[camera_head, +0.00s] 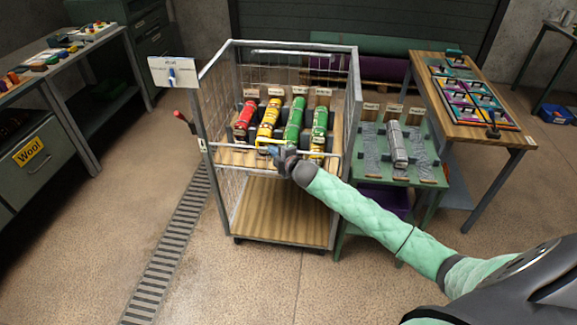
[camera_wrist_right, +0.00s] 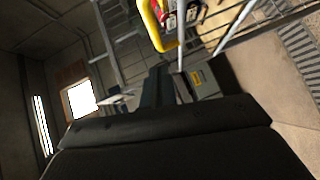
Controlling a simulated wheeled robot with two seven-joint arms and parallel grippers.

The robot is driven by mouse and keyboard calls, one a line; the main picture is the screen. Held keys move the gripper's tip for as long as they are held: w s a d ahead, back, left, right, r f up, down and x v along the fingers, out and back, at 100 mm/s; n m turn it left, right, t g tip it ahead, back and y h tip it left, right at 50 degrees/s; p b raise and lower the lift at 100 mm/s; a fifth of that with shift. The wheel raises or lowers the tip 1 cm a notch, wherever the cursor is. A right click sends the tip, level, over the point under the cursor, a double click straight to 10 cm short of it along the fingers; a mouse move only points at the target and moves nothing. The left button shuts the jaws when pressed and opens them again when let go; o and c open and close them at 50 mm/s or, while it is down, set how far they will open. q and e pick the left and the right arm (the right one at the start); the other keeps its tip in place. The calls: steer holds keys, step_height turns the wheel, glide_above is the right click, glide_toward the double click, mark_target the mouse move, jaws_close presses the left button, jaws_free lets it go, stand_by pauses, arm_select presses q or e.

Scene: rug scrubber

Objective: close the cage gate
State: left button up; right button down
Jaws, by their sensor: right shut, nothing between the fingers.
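The wire cage (camera_head: 229,190) is a grey metal trolley with mesh sides and a wooden shelf. A thin pale bar (camera_head: 232,142) crosses its front at shelf height, with a yellow handle (camera_head: 261,144) on it; it appears to be part of the gate, but I cannot tell how far it is closed. My right gripper (camera_head: 279,156) is shut and empty at this bar, just right of the yellow handle. The handle shows as a yellow loop in the right wrist view (camera_wrist_right: 158,28), apart from the dark gripper body. The fingertips are small and hard to see. My left gripper is out of view.
A red lever (camera_head: 183,121) sticks out at the cage's left. A green table (camera_head: 408,172) stands close on the right. The floor left of the cage is clear around a drain grate (camera_head: 168,245).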

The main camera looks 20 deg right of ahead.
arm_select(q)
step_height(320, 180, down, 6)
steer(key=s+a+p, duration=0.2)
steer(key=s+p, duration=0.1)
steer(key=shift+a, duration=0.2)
arm_select(e)
steer(key=v, duration=1)
